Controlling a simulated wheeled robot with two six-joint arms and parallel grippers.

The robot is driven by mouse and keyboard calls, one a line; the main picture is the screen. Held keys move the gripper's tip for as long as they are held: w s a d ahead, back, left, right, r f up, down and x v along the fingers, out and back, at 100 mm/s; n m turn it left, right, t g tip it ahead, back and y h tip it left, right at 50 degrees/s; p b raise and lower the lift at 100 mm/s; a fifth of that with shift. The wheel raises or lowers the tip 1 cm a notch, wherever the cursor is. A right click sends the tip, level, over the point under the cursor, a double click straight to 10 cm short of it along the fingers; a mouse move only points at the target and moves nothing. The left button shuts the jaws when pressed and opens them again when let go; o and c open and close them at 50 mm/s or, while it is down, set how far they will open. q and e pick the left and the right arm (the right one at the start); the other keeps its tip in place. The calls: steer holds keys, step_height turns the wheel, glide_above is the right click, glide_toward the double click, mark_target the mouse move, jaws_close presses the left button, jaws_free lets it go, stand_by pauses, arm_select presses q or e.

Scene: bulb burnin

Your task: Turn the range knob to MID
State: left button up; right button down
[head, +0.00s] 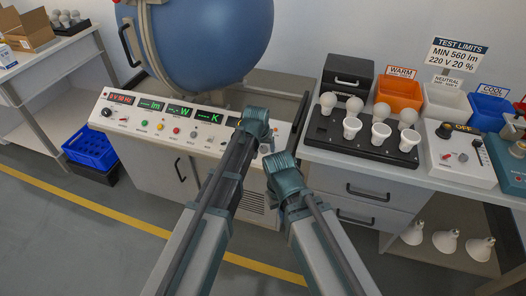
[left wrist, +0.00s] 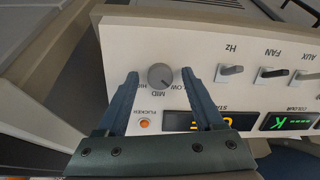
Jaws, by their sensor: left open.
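The range knob (left wrist: 160,76) is a round grey knob on the white console panel in the left wrist view, with HIGH, MID and LOW printed upside down around it. Its dark mark appears to point to the lower right, towards LOW. My left gripper (left wrist: 159,82) is open, with one finger on each side of the knob and a gap on both sides. In the head view my left gripper (head: 257,126) is over the console's right end and hides the knob. My right gripper (head: 283,172) is lower and to the right; its jaws are not clear.
The console (head: 150,127) carries lit displays and coloured buttons, with a big blue sphere (head: 215,40) behind. An orange flicker button (left wrist: 144,123) and switches (left wrist: 230,70) lie near the knob. A bulb tray (head: 345,145) and test box (head: 455,155) stand on the right counter.

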arm_select(q)
jaws_close()
stand_by(0.3)
steer(key=m, duration=0.4)
steer(key=shift+s+m, duration=0.1)
steer(key=shift+m, duration=0.2)
steer(key=shift+m+t, duration=0.4)
steer(key=shift+m, duration=2.1)
